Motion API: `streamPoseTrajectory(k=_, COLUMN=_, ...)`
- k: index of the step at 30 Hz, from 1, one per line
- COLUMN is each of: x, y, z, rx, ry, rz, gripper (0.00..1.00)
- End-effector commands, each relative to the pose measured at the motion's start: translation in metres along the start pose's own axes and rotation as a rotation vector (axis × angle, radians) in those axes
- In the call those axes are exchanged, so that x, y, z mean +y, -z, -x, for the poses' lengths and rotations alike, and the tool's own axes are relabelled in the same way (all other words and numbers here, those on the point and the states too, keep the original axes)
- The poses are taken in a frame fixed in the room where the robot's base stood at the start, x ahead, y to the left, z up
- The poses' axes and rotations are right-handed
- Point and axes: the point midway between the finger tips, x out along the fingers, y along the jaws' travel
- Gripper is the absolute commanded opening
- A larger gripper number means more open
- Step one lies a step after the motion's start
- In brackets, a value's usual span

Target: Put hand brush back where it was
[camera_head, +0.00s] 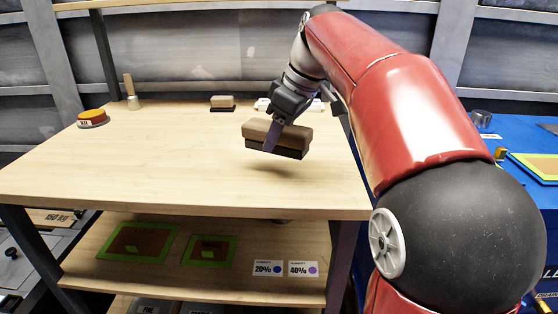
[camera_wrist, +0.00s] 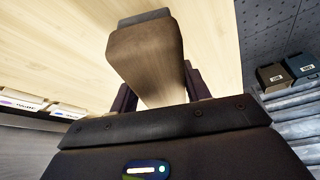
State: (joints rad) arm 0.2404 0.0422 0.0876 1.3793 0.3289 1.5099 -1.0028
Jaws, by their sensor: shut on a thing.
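The hand brush (camera_head: 277,137) is a wooden block with a dark underside. My gripper (camera_head: 273,137) is shut on it and holds it above the wooden workbench top (camera_head: 150,165), toward the right front part, with a shadow below it. In the wrist view the brush (camera_wrist: 146,55) fills the space between the fingers, its wooden side toward the camera. The brush looks slightly tilted in the head view. The wrist view shows the bench top behind it.
A smaller wood-and-dark block (camera_head: 222,103) stands at the back of the bench. White labelled items (camera_head: 263,104) lie behind my gripper. The bench middle is clear. A lower shelf holds green-edged mats (camera_head: 138,242).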

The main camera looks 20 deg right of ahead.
Motion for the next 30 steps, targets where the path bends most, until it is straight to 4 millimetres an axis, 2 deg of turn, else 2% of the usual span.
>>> streamPoseTrajectory(k=13, x=0.000, y=-0.020, z=-0.047, rx=0.000, ry=0.000, rz=0.000, gripper=0.26)
streamPoseTrajectory(k=26, x=0.000, y=-0.022, z=-0.054, rx=0.001, ry=-0.001, rz=0.001, gripper=0.26)
streamPoseTrajectory(k=27, x=0.000, y=-0.022, z=-0.053, rx=0.001, ry=-0.001, rz=0.000, gripper=0.52)
streamPoseTrajectory(k=30, x=0.000, y=-0.022, z=-0.053, rx=0.001, ry=-0.001, rz=0.000, gripper=0.65)
